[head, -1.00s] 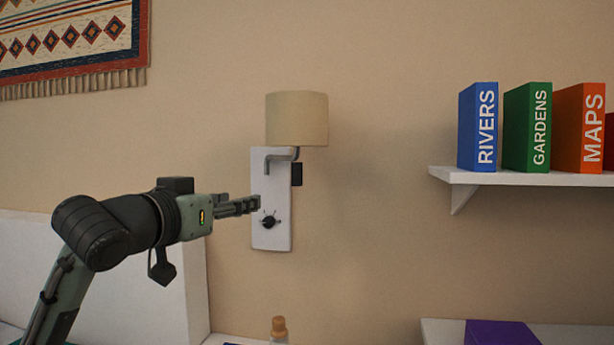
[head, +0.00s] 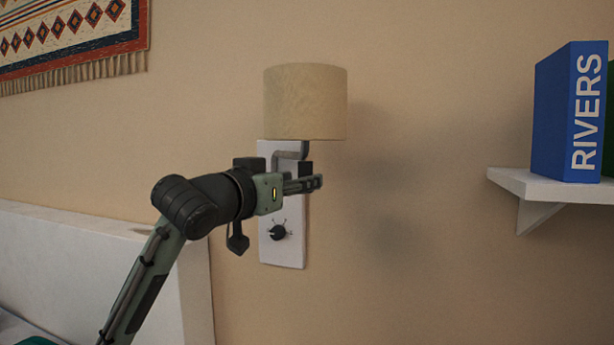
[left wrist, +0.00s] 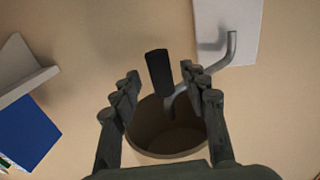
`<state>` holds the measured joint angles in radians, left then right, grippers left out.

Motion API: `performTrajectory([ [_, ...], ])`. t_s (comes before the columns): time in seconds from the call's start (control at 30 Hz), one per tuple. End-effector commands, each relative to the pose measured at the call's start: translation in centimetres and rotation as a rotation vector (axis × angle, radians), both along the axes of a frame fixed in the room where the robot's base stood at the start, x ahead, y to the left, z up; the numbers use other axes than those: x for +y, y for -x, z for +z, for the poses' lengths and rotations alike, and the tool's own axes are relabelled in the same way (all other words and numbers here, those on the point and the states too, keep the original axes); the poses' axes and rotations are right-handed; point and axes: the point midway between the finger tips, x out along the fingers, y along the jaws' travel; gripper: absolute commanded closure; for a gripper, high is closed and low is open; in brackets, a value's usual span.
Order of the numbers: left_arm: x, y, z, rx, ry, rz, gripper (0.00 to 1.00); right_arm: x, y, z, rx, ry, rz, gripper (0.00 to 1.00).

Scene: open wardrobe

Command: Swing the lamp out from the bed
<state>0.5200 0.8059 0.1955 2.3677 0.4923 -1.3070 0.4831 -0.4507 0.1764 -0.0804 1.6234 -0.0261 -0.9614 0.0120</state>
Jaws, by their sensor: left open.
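The wall lamp has a beige drum shade (head: 305,102), a bent grey metal arm (head: 290,156) and a white wall plate (head: 284,253) with a dark knob (head: 279,233). A small black block (head: 305,167) hangs below the shade. My left gripper (head: 319,182) is open in front of the plate, just below the block, and hides part of the plate. In the left wrist view the black block (left wrist: 158,72) shows between the spread fingertips (left wrist: 161,76), with the shade (left wrist: 170,135) behind. I cannot tell whether they touch the block. My right gripper is not in view.
A white headboard-like panel (head: 110,250) stands at lower left, behind my left arm. A white shelf (head: 545,187) with a blue book (head: 570,110) is on the wall at right. A patterned hanging (head: 70,40) is at upper left. The wall between lamp and shelf is clear.

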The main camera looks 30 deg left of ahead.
Motion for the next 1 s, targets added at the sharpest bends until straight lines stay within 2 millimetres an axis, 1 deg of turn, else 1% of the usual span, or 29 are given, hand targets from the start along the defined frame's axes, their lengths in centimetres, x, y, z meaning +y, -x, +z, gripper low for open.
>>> performTrajectory([
  [0.03,0.1,-0.8,0.1,0.002,0.001,0.000,0.56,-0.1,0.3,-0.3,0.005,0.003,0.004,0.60],
  [0.1,0.2,-1.7,0.1,0.001,0.001,0.000,0.56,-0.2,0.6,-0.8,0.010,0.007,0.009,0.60],
  [0.2,0.3,-2.6,0.1,0.001,0.000,0.000,0.56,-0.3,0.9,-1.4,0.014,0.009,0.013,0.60],
  [0.33,0.3,-3.1,0.0,-0.001,-0.001,0.000,0.56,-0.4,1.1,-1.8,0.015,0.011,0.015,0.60],
  [0.53,0.3,-3.2,0.0,0.000,-0.001,0.000,0.56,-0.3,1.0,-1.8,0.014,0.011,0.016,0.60],
  [0.57,0.3,-3.2,0.0,0.000,-0.001,0.000,0.57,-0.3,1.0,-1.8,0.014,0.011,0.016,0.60],
  [0.9,0.3,-3.2,0.0,0.000,-0.001,0.000,0.99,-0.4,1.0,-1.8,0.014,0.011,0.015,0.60],
  [1.0,0.3,-3.1,0.0,0.000,-0.001,0.000,1.00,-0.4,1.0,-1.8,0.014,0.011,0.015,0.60],
])
